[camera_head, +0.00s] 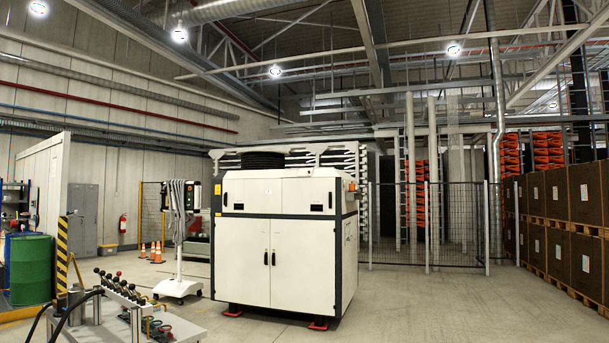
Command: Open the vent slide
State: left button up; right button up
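I cannot make out a vent slide in this view. A green drum (31,270) stands upright at the left edge, with a blue drum partly hidden beside it. A low metal bench with a row of black- and red-knobbed levers (122,287) is at the bottom left. Dark hoses (72,318) run to its left end. Neither of my grippers is in view.
A white cabinet machine (297,262) stands in mid-floor, with a white wheeled stand (178,288) at its left. A yellow-black striped post (62,255) is near the drums. Stacked brown boxes (588,262) line the right. The floor at front right is clear.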

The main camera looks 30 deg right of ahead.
aim_at(302, 171)
jog(key=i+l+z, duration=0.45)
jog(key=i+z, duration=0.2)
jog(key=i, duration=0.15)
jog(key=i+z, duration=0.35)
jog(key=i, duration=4.3)
jog(key=l, duration=0.1)
